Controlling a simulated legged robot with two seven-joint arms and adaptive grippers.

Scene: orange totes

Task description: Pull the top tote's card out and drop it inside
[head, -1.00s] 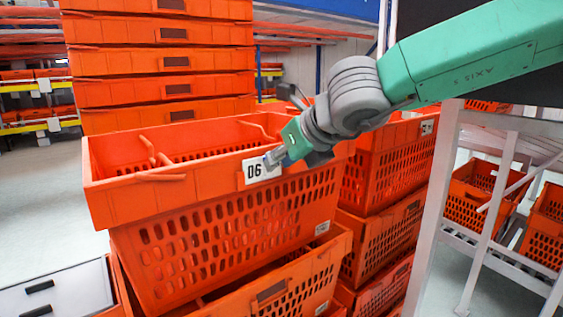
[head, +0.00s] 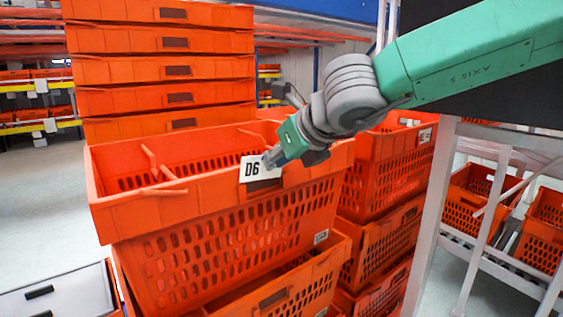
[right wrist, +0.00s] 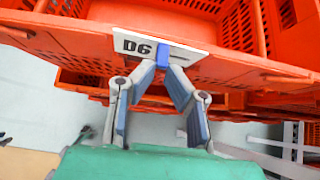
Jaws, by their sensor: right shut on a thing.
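The top tote (head: 215,207) is orange with slotted walls and stands on a stack, its open top facing up. A white card (head: 252,168) marked D6 is at its front rim, partly above a dark slot. My right gripper (head: 270,160) is shut on the card's right end. In the right wrist view the fingertips (right wrist: 170,64) meet at the card (right wrist: 148,46), close to the tote's front wall (right wrist: 65,42). The tote's inside shows partly; its floor is mostly hidden. My left gripper does not show.
More orange totes (head: 385,165) are stacked on the right. A tall stack (head: 160,70) stands behind. A grey metal frame (head: 432,220) rises right of the totes. A white drawer unit (head: 65,292) is at the lower left. The space above the top tote's left part is clear.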

